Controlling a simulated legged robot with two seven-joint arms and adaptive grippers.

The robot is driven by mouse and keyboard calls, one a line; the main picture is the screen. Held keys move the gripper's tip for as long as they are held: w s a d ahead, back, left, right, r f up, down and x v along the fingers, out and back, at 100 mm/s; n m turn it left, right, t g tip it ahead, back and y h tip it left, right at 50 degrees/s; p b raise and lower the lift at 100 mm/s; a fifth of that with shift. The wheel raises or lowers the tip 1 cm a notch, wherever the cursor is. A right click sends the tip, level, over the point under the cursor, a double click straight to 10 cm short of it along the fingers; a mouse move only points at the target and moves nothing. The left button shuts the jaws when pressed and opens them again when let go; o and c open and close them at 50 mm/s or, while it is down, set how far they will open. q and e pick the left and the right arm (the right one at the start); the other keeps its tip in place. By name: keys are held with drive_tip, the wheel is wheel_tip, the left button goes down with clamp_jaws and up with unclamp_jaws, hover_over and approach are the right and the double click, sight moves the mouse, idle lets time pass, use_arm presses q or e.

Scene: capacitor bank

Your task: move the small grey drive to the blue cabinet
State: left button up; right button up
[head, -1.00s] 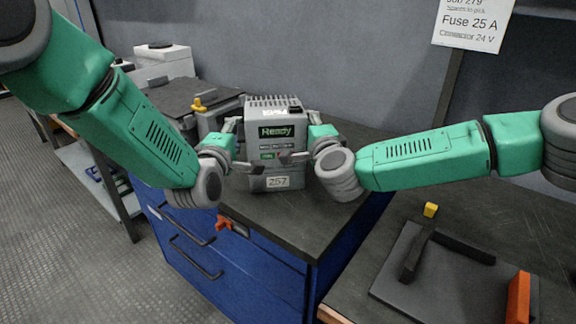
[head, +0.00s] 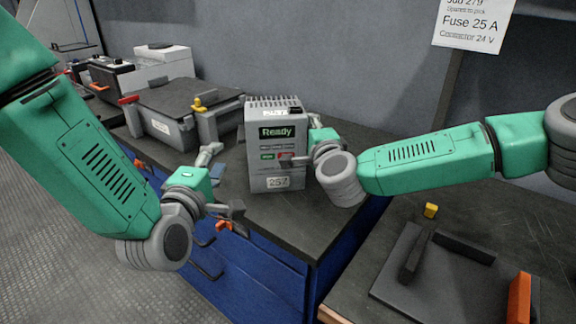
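The small grey drive (head: 262,178) stands upright on the dark top of the blue cabinet (head: 318,225). Its front shows a "Ready" display and a "257" label. My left gripper (head: 222,180) is open and empty, left of the drive and apart from it, above the cabinet's front left edge. My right gripper (head: 299,138) is at the drive's right side, with one finger across the front face and the other toward the back. The frames do not show whether those fingers press on the drive.
A grey box-like unit (head: 165,130) with red and yellow parts stands behind left. A dark bench (head: 480,215) at the right holds a flat plate with a black handle, a yellow piece and an orange block (head: 518,298). A grey wall with a paper sign (head: 472,25) stands behind.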

drive_tip(key=s+d, duration=0.1)
drive_tip(key=s, duration=0.9)
drive_tip(key=shift+s+d, duration=0.35)
drive_tip(key=shift+d, duration=0.05)
drive_tip(key=shift+f, duration=0.15)
